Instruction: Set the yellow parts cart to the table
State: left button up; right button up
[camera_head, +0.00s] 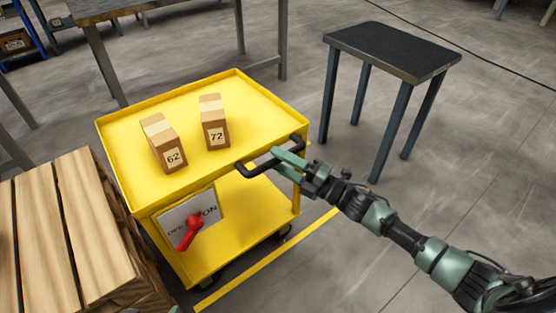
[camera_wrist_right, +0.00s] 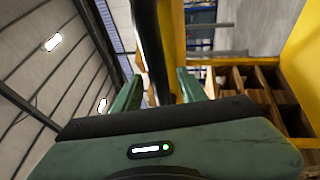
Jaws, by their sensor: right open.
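The yellow parts cart (camera_head: 264,107) stands in the middle of the head view, with a tray on top and a lower shelf. Its black handle (camera_head: 247,171) sticks out at the near right corner. My right gripper (camera_head: 286,160) is at this handle with its fingers open. In the right wrist view the dark handle bar (camera_wrist_right: 150,50) runs between the two green fingers (camera_wrist_right: 158,92); contact cannot be told. A small dark-topped table (camera_head: 392,47) stands behind and right of the cart. A larger grey table (camera_head: 97,10) is at the back left.
Boxes marked 62 (camera_head: 163,142) and 72 (camera_head: 214,121) stand on the cart's tray. A wooden crate (camera_head: 82,215) is close on the left. Open floor lies right, past a yellow line (camera_head: 262,262).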

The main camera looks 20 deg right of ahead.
jog(key=shift+w+a, duration=0.25)
jog(key=shift+w, duration=0.05)
grip_shut()
dwell(1.3)
